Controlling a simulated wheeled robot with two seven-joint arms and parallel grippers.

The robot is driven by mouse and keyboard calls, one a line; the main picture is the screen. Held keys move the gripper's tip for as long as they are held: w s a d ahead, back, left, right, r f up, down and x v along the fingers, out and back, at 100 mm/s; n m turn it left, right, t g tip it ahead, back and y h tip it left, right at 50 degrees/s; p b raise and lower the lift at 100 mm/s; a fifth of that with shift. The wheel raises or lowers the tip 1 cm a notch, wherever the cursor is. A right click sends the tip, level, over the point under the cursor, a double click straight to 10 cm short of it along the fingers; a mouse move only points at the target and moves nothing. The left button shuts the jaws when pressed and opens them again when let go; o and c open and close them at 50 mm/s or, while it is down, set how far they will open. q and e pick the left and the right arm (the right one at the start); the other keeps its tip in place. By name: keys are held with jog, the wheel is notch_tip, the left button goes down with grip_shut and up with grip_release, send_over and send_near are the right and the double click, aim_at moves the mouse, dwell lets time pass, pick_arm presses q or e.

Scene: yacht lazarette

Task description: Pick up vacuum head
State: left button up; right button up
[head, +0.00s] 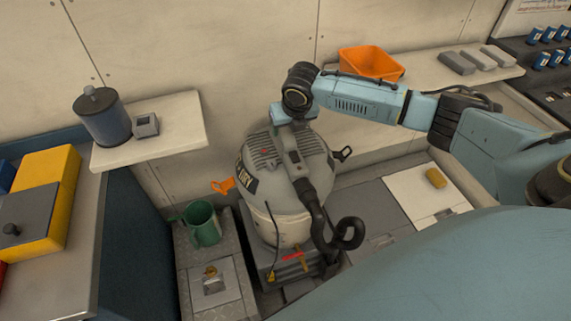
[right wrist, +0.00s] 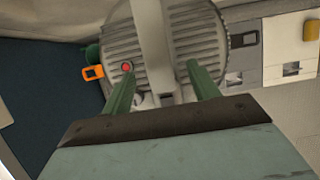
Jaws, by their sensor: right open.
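The vacuum head (head: 312,160) is the grey domed top of a wet/dry vacuum, with a raised handle bar across it and a black hose at the front. It sits on the pale drum (head: 290,229). My right gripper (head: 291,126) is above the head, pointing down, its fingers mostly hidden in the head view. In the right wrist view my right gripper (right wrist: 162,80) is open, with green fingers on either side of the grey handle bar (right wrist: 153,45). I cannot tell whether they touch it. My left gripper is not in view.
Orange latch (head: 223,186) and black latch (head: 343,154) stick out beside the vacuum. A green mug (head: 201,223) stands left of it. An orange bin (head: 371,63) is on the back shelf, and a blue canister (head: 103,118) on the left shelf. A yellow block (head: 436,178) lies right.

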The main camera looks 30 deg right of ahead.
aim_at(285, 132)
jog(key=shift+b+x, duration=0.5)
jog(key=shift+x, duration=2.2)
jog(key=shift+w+a+r, duration=0.1)
jog(key=shift+w, duration=0.05)
jog(key=c, duration=1.3)
jog(key=shift+w+r, duration=0.15)
jog(key=shift+r, duration=0.05)
grip_shut()
